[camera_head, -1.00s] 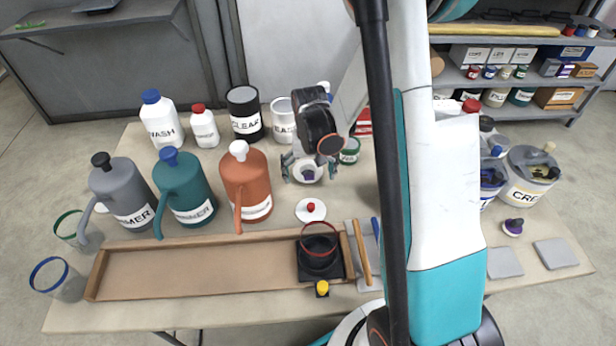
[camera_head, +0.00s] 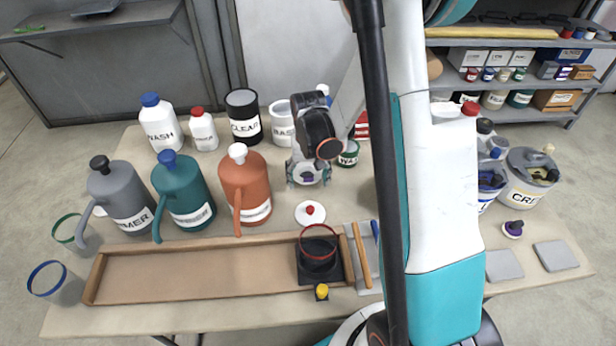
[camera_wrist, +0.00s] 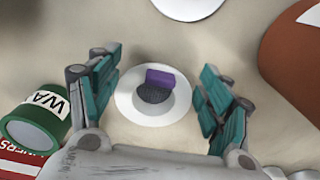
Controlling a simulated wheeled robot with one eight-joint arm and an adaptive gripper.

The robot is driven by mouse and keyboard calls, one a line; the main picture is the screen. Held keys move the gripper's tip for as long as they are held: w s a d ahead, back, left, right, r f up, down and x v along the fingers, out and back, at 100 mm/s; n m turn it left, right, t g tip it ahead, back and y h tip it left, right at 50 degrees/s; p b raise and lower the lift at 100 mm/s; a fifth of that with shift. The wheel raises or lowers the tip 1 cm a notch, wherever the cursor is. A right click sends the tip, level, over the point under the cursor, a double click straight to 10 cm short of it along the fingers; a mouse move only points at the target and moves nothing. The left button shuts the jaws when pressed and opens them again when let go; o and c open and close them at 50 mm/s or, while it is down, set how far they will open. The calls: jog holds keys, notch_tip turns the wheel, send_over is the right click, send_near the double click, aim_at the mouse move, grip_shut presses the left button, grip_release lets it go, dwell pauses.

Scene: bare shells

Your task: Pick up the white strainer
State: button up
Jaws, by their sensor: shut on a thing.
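In the head view my gripper (camera_head: 309,182) is low over the table, right of the orange jug, and mostly hides the strainer; only a bit of purple shows there.
The orange jug (camera_head: 246,188) stands left of my gripper. A green-lidded can (camera_head: 348,154) stands close on the right. A white lid with a red knob (camera_head: 310,213) lies in front. A wooden tray (camera_head: 190,296) and a black square holder (camera_head: 318,262) lie nearer the front edge.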

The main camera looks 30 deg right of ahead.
notch_tip(320, 180, up, 20)
jog(key=p, duration=0.7)
jog(key=shift+f, duration=0.15)
